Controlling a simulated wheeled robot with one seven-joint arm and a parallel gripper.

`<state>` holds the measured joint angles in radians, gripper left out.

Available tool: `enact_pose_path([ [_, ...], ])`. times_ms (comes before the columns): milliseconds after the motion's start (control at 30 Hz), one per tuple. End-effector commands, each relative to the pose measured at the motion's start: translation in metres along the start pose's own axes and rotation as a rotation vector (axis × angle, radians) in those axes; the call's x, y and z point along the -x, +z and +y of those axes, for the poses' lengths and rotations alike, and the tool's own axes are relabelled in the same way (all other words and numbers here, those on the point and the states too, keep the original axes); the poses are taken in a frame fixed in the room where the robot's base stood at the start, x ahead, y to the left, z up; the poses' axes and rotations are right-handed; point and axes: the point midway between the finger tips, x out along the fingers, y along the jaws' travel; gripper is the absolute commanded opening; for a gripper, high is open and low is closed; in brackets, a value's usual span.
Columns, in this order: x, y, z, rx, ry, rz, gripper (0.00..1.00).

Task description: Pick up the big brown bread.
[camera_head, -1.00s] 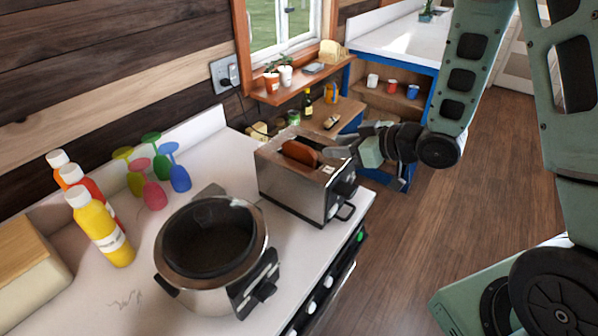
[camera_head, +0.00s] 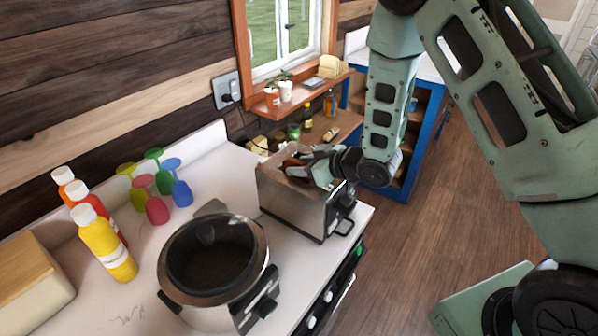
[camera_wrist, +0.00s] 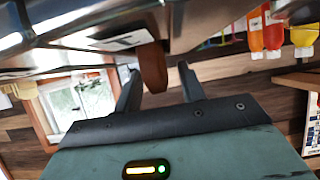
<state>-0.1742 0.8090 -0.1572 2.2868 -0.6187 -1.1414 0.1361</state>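The brown bread slice (camera_head: 293,161) stands in the top slot of the steel toaster (camera_head: 291,203) on the white counter. In the head view my gripper (camera_head: 308,158) is over the toaster's top and hides part of the slice. In the wrist view the slice (camera_wrist: 152,68) shows as a brown, rounded piece between the two dark fingertips (camera_wrist: 159,82). The fingers are apart, with a visible gap at the right finger. I cannot tell whether the left finger touches the slice. The slice's lower part is hidden in the toaster.
A round cooker (camera_head: 213,265) stands left of the toaster. Colored goblets (camera_head: 160,183) and sauce bottles (camera_head: 104,242) are along the wall. A shelf (camera_head: 300,96) under the window holds cups and pale sliced bread (camera_head: 331,66). Open floor lies right of the counter.

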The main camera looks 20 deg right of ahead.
Motion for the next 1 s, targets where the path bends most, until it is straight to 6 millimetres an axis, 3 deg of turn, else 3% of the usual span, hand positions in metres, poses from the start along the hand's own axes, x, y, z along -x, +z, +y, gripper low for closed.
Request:
enact_pose_path([
  [133, -0.0107, -0.0002, -0.0001, 0.000, 0.000, -0.001, 0.40],
  [367, -0.0126, 0.0009, 0.0000, -0.001, 0.001, 0.000, 0.40],
  [533, -0.0125, 0.0008, 0.0001, -0.001, 0.001, 0.000, 0.00],
  [1000, -0.0107, -0.0038, 0.0005, 0.000, 0.001, 0.002, 0.00],
])
